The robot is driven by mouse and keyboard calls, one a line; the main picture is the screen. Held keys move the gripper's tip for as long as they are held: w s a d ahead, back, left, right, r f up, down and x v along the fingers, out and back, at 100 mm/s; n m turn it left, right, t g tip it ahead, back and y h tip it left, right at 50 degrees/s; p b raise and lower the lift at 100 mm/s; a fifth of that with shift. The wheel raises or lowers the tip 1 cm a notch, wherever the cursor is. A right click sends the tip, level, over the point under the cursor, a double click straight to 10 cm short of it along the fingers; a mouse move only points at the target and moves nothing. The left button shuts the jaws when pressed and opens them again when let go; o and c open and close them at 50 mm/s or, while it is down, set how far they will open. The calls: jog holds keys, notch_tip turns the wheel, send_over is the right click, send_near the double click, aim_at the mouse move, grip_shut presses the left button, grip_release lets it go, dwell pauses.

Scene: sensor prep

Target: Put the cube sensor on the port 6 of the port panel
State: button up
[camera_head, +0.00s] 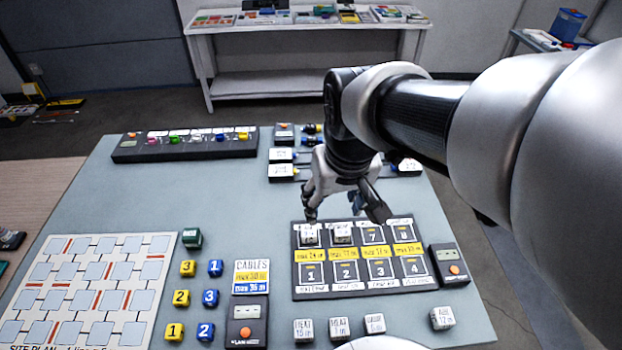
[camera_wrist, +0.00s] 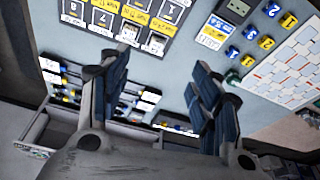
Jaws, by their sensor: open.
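The port panel (camera_head: 295,270) is a black board with numbered ports. Ports 1 to 4 show along its front row, 7 and 8 at back right. One white labelled cube (camera_head: 309,237) covers the back-left place. A second white cube (camera_head: 343,233) sits beside it, left of port 7, where port 6 would be; its number is hidden. Both cubes (camera_wrist: 130,34) (camera_wrist: 156,42) also show in the wrist view. My gripper (camera_head: 345,210) is open and empty, pointing down near the panel's back edge, above the cubes. In the wrist view its fingers (camera_wrist: 160,65) are spread apart.
Several white labelled cubes (camera_head: 340,328) stand in front of the panel. A device with an orange button (camera_head: 452,266) is at its right. A green cube (camera_head: 192,238), numbered blocks (camera_head: 181,298) and a site plan board (camera_head: 90,290) lie left. A black rack (camera_head: 185,145) is at back left.

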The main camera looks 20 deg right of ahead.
jog(key=s+a+r+n+t, duration=0.1)
jog(key=s+a, duration=0.2)
jog(key=s, duration=0.8)
jog(key=shift+a+r+t, duration=0.15)
jog(key=shift+r+t, duration=0.15)
jog(key=shift+r, duration=0.05)
